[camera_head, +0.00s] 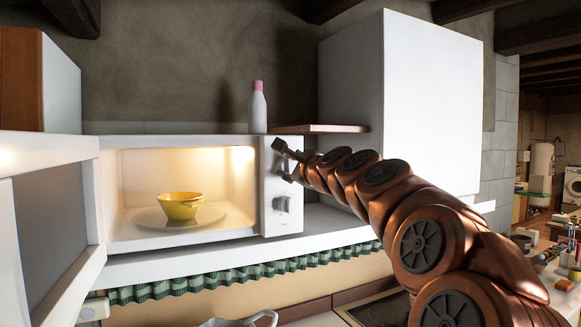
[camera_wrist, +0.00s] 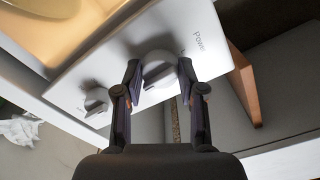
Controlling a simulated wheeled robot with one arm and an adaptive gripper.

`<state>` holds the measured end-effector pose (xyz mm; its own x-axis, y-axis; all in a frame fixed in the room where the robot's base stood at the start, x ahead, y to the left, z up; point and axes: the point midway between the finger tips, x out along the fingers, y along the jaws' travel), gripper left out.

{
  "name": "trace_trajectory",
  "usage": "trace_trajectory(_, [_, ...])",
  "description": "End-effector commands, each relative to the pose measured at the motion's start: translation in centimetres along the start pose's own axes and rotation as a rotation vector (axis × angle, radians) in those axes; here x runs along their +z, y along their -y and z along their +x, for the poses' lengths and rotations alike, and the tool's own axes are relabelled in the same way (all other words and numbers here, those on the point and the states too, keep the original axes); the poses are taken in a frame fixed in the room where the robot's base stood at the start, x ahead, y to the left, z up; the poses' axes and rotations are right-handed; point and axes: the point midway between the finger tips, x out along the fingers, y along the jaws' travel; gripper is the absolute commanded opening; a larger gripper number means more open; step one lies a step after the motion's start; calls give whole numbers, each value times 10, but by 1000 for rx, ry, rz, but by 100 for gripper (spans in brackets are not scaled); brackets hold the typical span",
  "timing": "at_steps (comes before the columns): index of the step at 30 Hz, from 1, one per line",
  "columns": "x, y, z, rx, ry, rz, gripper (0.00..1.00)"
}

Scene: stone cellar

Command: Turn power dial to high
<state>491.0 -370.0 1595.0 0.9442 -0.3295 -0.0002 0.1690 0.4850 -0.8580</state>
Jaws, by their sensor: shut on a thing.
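The microwave (camera_head: 178,142) is white, with its door (camera_head: 45,150) swung open to the left and its inside lit. A yellow bowl (camera_head: 180,207) stands on the glass plate inside. The power dial (camera_wrist: 160,74) is a round knob beside the printed word "Power" in the wrist view. My gripper (camera_wrist: 160,77) is shut on this dial, with one finger on either side of it. In the head view my gripper (camera_head: 284,160) is at the upper part of the control panel and hides most of the dial. The lower dial (camera_head: 284,204) is free; it also shows in the wrist view (camera_wrist: 97,101).
A white bottle with a pink cap (camera_head: 258,108) stands on top of the microwave. A green frilled cloth (camera_head: 240,272) hangs below the microwave's shelf.

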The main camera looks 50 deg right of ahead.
Motion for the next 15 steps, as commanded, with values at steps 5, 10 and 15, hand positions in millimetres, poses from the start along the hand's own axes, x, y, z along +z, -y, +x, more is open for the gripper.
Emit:
trace_trajectory(5, [0,2,0,-3,0,-1,43])
trace_trajectory(10, [0,1,0,-2,0,-1,61])
trace_trajectory(15, [0,0,0,-1,0,-1,65])
